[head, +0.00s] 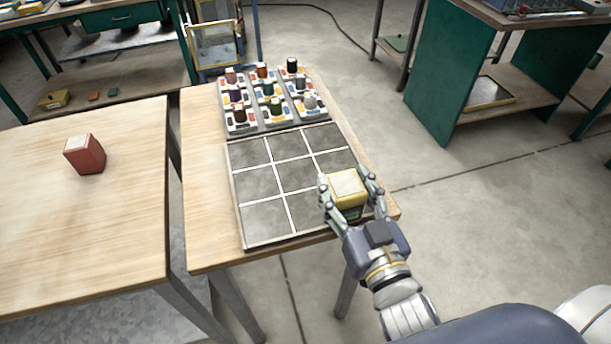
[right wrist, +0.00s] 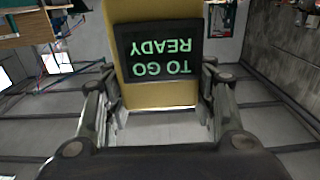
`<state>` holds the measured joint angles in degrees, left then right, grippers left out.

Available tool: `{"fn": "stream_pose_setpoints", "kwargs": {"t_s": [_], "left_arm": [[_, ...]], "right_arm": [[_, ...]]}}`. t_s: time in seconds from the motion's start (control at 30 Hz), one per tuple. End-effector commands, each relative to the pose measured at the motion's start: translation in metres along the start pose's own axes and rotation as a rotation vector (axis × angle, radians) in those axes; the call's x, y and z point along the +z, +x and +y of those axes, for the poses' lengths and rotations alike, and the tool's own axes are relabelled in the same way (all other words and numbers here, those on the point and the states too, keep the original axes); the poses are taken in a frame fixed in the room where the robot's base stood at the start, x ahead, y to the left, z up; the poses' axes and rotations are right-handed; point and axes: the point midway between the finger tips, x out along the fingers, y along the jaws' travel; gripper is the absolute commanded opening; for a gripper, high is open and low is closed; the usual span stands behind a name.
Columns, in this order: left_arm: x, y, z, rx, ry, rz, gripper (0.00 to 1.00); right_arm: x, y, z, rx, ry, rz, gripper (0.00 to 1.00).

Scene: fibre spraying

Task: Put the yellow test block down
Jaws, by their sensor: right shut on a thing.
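The yellow test block (head: 346,186) has a pale top and sits between the fingers of my right gripper (head: 350,196), which is shut on it. In the right wrist view the block (right wrist: 160,92) shows a dark screen with green letters reading READY TO GO, upside down in the picture. In the head view the block appears over the near right part of a grey grid tray (head: 262,186) with white dividing lines. Whether the block touches the tray cannot be told. My left gripper is not in view.
Behind the grid tray a rack (head: 270,126) holds several coloured knobs. A red block (head: 84,155) stands on the separate wooden table (head: 70,230) at left. The grid's other visible cells are empty. A green workbench (head: 450,75) stands at the back right.

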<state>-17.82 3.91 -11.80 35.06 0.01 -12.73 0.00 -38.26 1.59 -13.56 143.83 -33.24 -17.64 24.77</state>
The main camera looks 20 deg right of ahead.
Motion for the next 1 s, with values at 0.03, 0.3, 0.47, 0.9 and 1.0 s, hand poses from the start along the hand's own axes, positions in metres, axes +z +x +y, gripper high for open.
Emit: {"fn": "stream_pose_setpoints", "kwargs": {"t_s": [0.03,0.3,0.47,0.9,1.0], "left_arm": [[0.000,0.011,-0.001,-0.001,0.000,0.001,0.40],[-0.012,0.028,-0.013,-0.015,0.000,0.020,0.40],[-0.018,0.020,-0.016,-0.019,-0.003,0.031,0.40],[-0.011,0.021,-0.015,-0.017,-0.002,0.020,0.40],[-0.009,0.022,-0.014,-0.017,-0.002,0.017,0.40]], "right_arm": [[0.002,0.008,-0.003,-0.002,0.001,0.013,0.09],[0.003,0.043,-0.018,-0.001,0.001,0.011,0.09],[0.002,0.071,-0.031,-0.001,0.001,0.006,0.09],[0.032,0.096,-0.041,0.000,0.000,-0.001,0.09],[0.041,0.096,-0.041,0.000,0.000,0.002,0.09]]}}
